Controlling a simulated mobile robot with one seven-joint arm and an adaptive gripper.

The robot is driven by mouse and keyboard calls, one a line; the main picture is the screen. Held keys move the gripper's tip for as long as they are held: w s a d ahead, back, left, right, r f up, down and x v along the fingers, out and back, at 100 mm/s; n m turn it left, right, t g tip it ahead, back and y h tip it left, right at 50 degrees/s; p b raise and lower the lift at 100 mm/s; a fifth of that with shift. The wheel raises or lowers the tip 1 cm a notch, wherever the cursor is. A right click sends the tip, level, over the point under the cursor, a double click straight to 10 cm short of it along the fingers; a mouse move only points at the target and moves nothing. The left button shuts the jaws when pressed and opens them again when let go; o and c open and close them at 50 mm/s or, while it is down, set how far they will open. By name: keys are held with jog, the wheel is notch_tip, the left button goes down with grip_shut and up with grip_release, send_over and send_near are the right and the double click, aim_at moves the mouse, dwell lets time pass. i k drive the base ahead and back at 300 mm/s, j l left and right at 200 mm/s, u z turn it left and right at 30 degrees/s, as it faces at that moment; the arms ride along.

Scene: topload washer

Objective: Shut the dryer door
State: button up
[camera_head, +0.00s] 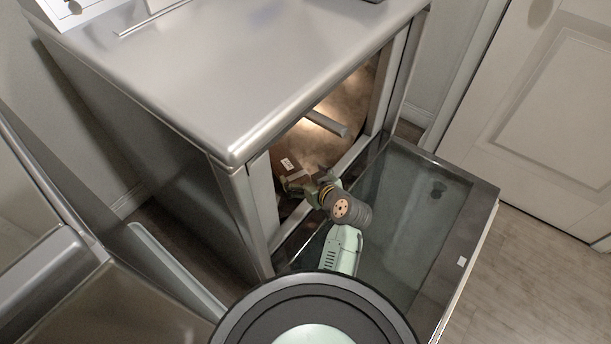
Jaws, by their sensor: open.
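The dryer (220,75) is a metallic box with its front facing lower right. Its door (415,215), a framed dark glass panel, is open and folded out from the lower part of the front. The lit interior (340,110) shows through the opening. My gripper (292,182) is at the left part of the opening, above the door's inner edge. It is small and partly hidden by my wrist; it looks empty. I cannot tell whether it touches the dryer. My arm reaches over the door and hides part of its left side.
A light bar (325,122) shows inside the opening. Another metallic appliance (45,270) stands at the left, with a narrow gap beside the dryer. A white panelled room door (550,110) is at the right. Wooden floor (530,290) is clear at the lower right.

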aim_at(423, 239)
jog(key=k+l, duration=1.25)
